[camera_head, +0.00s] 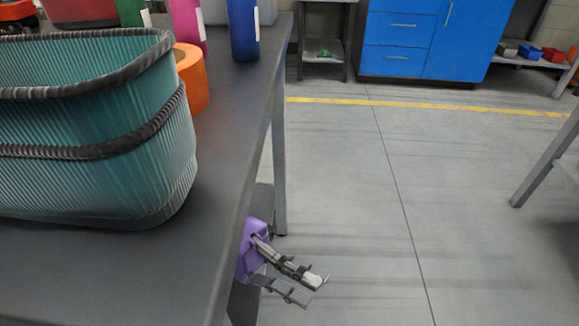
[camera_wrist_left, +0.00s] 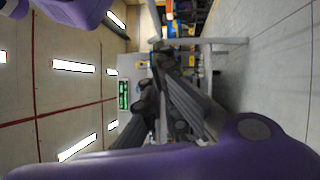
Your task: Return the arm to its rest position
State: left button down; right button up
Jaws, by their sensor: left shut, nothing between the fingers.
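My left gripper (camera_head: 311,287) shows past the right edge of the dark table (camera_head: 228,150), below the level of its top. Its purple wrist is partly hidden behind the table edge. The gripper is shut with nothing in it and hangs over the grey floor. In the left wrist view its dark fingers (camera_wrist_left: 166,108) point away from the camera, with no object at them. The room appears sideways there. My right gripper is in neither view.
A teal ribbed basket (camera_head: 95,185) with dark rims stands on the table at left. An orange ring (camera_head: 192,80) and a blue bottle (camera_head: 243,30) stand behind it. A table leg (camera_head: 279,170) is near the gripper. Open floor (camera_head: 400,210) lies to the right.

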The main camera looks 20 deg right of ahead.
pick_arm(q)
jog(key=shift+w+a+f, duration=0.1)
jog(key=shift+w+a, duration=0.25)
jog(key=shift+w, duration=0.05)
jog(key=shift+d, duration=0.1)
